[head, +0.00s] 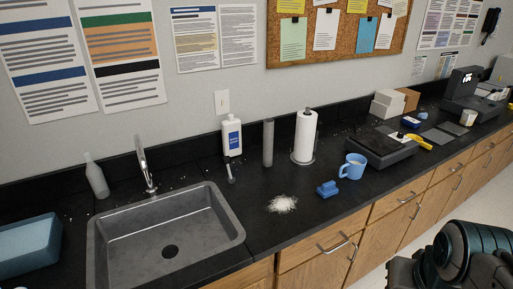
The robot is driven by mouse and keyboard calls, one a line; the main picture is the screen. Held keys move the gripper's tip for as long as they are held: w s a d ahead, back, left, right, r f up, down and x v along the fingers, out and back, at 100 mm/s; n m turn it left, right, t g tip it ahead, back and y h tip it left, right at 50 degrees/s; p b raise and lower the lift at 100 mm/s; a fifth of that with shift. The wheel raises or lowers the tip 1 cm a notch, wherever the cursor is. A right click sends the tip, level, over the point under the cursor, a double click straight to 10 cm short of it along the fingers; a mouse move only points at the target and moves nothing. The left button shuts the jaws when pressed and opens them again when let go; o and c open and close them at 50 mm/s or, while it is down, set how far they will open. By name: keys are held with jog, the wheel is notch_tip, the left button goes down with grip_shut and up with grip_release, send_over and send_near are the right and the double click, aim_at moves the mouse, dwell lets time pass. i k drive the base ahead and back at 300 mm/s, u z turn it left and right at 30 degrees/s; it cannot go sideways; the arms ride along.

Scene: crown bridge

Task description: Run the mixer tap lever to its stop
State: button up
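The mixer tap (144,163) is a slim chrome tap standing behind the back edge of the grey sink (205,192). Its neck rises and curves at the top. The lever is too small to make out clearly from the tap body, so its position cannot be told. My gripper is not in view. Only dark, rounded parts of my arm show at the bottom right, well away from the tap.
A grey bottle (96,176) stands left of the tap and a blue-grey tub (30,246) left of the sink. A white bottle (232,137), grey cylinder (268,143), paper roll (304,137), white powder (283,204), blue brush (327,189) and blue mug (353,167) stand or lie to the right.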

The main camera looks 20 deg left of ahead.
aim_at(226, 159)
jog(key=u, duration=0.05)
jog(key=i, duration=0.65)
jog(key=u, duration=0.95)
jog(key=i, duration=0.55)
jog(key=u, duration=0.55)
